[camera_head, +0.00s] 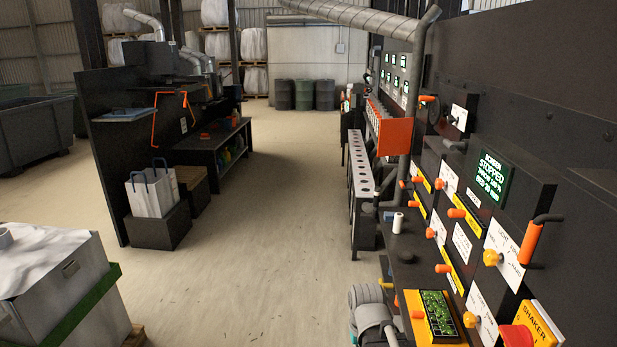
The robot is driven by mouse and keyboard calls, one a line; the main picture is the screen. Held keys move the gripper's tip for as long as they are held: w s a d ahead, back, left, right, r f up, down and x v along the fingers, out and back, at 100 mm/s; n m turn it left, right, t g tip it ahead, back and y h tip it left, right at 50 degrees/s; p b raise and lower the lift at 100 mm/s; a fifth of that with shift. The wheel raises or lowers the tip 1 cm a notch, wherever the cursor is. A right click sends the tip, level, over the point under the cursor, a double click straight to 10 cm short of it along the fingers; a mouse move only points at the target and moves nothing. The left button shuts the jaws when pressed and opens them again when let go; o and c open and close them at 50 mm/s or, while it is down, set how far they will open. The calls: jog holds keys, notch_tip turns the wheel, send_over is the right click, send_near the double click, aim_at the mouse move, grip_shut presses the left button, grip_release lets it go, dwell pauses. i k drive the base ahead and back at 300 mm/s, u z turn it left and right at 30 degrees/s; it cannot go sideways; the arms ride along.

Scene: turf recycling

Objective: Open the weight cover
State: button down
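I cannot tell which part is the weight cover; no label naming it can be read. A dark control panel (519,207) runs along the right side, with orange knobs, yellow labels and white dial plates. A screen (493,177) on it reads "SCREEN STOPPED". An orange lever handle (531,243) sticks out to the right of the screen. An orange box-like part (394,137) hangs farther along the same wall.
A white bulk container (52,277) stands at the lower left. A dark bench (212,147) is beyond. The floor between is clear.

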aim_at(395, 136)
jog(key=u, duration=0.25)
jog(key=i, duration=0.8)
jog(key=u, duration=0.4)
jog(key=i, duration=1.75)
jog(key=z, duration=0.55)
jog(key=i, duration=1.4)
jog(key=z, duration=0.6)
